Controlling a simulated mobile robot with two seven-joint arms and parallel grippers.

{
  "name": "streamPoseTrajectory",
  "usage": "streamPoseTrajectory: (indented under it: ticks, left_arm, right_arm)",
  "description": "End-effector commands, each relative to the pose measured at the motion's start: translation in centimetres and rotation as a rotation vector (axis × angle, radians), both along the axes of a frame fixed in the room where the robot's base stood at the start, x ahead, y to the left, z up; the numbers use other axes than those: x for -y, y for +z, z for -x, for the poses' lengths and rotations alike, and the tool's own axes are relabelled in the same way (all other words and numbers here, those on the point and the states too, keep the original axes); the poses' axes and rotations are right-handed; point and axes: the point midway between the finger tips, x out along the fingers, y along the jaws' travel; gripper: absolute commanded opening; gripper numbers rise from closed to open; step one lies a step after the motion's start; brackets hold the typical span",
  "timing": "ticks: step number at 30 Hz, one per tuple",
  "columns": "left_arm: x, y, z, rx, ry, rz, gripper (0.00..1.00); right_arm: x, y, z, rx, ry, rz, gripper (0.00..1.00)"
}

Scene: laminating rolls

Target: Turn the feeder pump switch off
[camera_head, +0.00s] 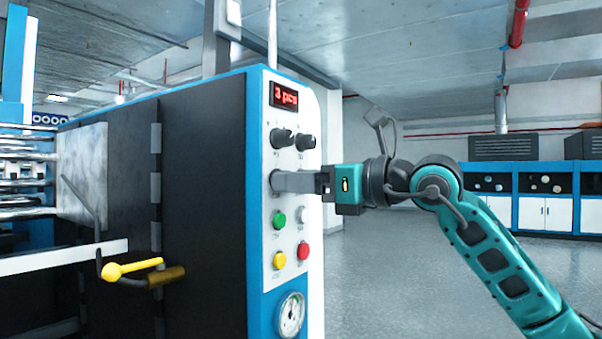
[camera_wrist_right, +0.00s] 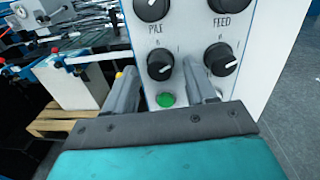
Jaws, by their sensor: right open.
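The control panel (camera_head: 292,100) carries dark rotary switches. The wrist view shows two upper switches, left (camera_wrist_right: 152,8) and right (camera_wrist_right: 212,4), and two lower ones, left (camera_wrist_right: 160,66) and right (camera_wrist_right: 221,59). The labels "PILE" and "FEED" stand between the rows; I cannot tell for certain which switch is the feeder pump's. My right gripper (camera_head: 276,181) is open at the panel, with its fingers on either side of the lower left switch in the wrist view (camera_wrist_right: 159,68). Contact is unclear. In the head view the gripper hides the lower switches. My left gripper is out of view.
Below the gripper are green (camera_head: 279,220), yellow (camera_head: 279,260) and red (camera_head: 303,251) buttons and a gauge (camera_head: 291,314). A red display (camera_head: 285,96) sits above. A yellow-knobbed lever (camera_head: 132,268) juts out at left. The floor (camera_head: 385,275) right of the panel is clear.

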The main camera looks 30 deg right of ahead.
Motion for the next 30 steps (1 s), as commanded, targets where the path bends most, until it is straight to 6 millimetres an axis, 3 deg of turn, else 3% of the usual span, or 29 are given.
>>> streamPoseTrajectory:
  ticks: [7, 24, 30]
  left_arm:
    - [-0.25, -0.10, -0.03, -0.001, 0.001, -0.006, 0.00]
    - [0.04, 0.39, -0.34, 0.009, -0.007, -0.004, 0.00]
    - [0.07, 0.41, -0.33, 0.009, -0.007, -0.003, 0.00]
  right_arm:
    - [-0.02, -0.01, -0.06, 0.001, 0.000, 0.000, 0.56]
    - [-0.02, 0.00, -0.04, 0.000, 0.000, 0.000, 0.01]
    - [-0.01, 0.00, -0.03, 0.004, 0.000, 0.010, 0.00]
